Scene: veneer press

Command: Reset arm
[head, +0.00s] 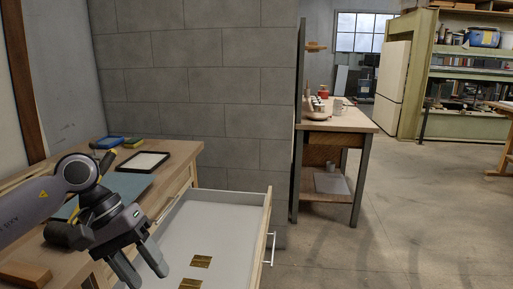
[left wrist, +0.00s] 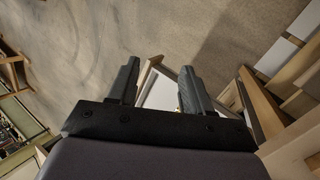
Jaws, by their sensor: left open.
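My left gripper (head: 146,273) is open and empty in the head view. It hangs beside the wooden counter, at the left edge of the open drawer (head: 262,226). In the left wrist view its two dark fingers (left wrist: 158,88) stand apart with nothing held between them. The drawer (left wrist: 159,90) shows behind and between the fingers. Two brass-coloured hinge-like pieces (head: 201,261) lie on the drawer's bottom. My right gripper does not show in either view.
The counter (head: 184,153) carries a black-framed tray (head: 143,161), a blue item (head: 109,142) and a wooden block (head: 24,275). A grey block wall (head: 200,100) stands behind. A workbench (head: 349,122) stands at centre right. The floor (head: 400,220) to the right is clear.

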